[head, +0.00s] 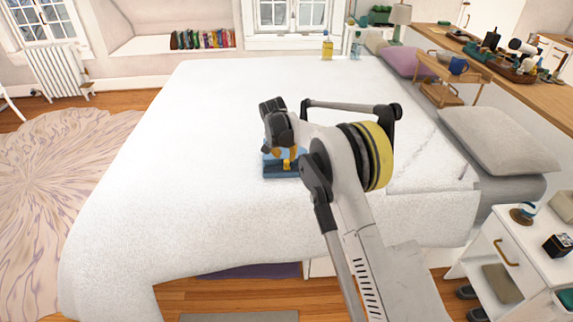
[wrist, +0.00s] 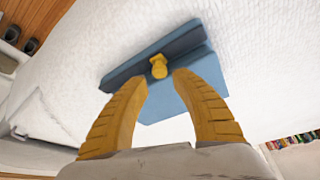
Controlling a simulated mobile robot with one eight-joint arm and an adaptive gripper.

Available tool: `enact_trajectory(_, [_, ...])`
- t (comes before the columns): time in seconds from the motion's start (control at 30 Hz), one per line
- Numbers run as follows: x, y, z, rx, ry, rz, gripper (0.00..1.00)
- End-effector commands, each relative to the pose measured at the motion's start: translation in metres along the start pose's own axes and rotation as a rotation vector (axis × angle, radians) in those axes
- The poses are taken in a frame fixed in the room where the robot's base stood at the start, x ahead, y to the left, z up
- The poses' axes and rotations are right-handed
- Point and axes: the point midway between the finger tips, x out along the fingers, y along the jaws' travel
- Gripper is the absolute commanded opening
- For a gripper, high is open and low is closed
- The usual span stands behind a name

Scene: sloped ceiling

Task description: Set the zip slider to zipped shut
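A blue zip pouch (wrist: 175,98) lies on the white bed, with a darker blue band (wrist: 125,72) along one edge. A small yellow zip slider (wrist: 158,66) sits on that band, near its middle. In the wrist view my gripper (wrist: 160,82) has its two yellow fingers apart. Its fingertips are just short of the slider, one to each side, with nothing between them. In the head view the pouch (head: 271,169) is partly hidden by my arm, and my gripper (head: 284,158) is over it.
The white bed (head: 190,120) is broad and clear around the pouch. A grey pillow (head: 497,140) lies at the right. A white nightstand (head: 510,240) stands at the lower right. Bottles (head: 327,46) stand beyond the bed's far edge.

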Motion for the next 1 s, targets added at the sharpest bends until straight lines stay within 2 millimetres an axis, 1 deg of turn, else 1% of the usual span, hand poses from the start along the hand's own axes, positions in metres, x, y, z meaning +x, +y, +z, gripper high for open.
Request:
enact_trajectory(0.03, [0.013, 0.0, 0.001, 0.001, 0.0, 0.0, 0.31])
enact_trajectory(0.1, [0.024, 0.0, 0.001, 0.001, 0.0, 0.0, 0.31])
enact_trajectory(0.2, [0.036, 0.0, 0.001, 0.001, 0.0, 0.0, 0.31])
enact_trajectory(0.37, [0.043, 0.0, 0.0, 0.0, 0.0, 0.0, 0.31])
enact_trajectory(0.6, [0.043, 0.0, 0.0, 0.0, 0.0, 0.0, 0.31])
enact_trajectory(0.63, [0.043, 0.0, 0.0, 0.0, 0.0, 0.0, 0.27])
enact_trajectory(0.67, [0.043, 0.0, 0.0, 0.0, 0.0, 0.0, 0.18])
enact_trajectory(0.7, [0.043, 0.0, 0.0, 0.0, 0.0, 0.0, 0.06])
enact_trajectory(0.73, [0.043, 0.0, 0.0, 0.0, 0.0, 0.0, 0.0])
enact_trajectory(1.0, [0.043, 0.001, -0.001, 0.0, 0.0, 0.0, 0.0])
